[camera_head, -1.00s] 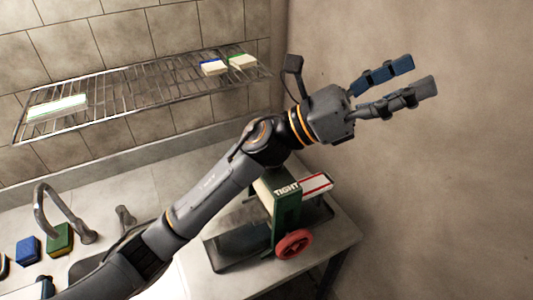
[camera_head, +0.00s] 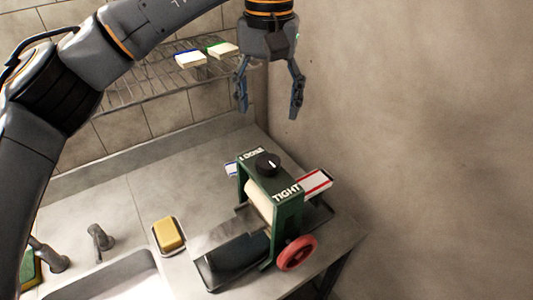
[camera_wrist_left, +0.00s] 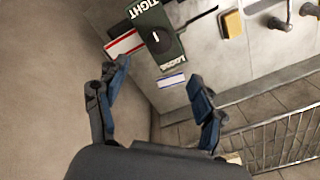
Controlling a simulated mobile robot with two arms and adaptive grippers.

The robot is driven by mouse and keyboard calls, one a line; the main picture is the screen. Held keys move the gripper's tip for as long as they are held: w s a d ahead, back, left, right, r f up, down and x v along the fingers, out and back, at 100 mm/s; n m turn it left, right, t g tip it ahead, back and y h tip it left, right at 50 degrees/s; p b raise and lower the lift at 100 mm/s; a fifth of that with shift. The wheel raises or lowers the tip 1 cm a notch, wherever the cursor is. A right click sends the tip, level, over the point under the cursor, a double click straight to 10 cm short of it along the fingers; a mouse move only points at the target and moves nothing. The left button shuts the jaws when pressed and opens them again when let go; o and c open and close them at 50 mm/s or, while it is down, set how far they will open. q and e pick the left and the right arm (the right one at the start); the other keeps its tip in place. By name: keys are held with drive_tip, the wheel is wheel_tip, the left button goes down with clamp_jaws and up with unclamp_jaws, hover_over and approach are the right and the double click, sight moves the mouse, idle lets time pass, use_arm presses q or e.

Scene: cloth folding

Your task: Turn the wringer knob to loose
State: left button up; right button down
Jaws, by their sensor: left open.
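The wringer (camera_head: 288,215) is a green frame with a pale roller and a red handwheel (camera_head: 297,253). Its black round knob (camera_head: 267,163) sits on the top bar between the labels LOOSE, at the far end, and TIGHT, at the near end. A short white mark shows on the knob; I cannot tell surely which label it favours. The knob also shows in the left wrist view (camera_wrist_left: 158,42). My left gripper (camera_head: 268,108) is open and empty, fingers pointing down, apart from the knob and appearing above it. My right gripper is not in view.
A wire rack (camera_head: 150,84) with white-labelled blocks is on the tiled wall behind. A yellow sponge in a dish (camera_head: 170,235), a tap (camera_head: 100,238) and a sink lie left. A plain wall (camera_head: 420,150) closes the right side. A red-edged card (camera_head: 318,182) adjoins the wringer.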

sight(268, 160)
use_arm(q)
wheel_tip(268, 160, down, 12)
drive_tip(key=p, duration=0.3)
drive_tip(key=shift+f, duration=0.2)
drive_tip(key=c, duration=1.2)
drive_tip(key=shift+o, duration=0.2)
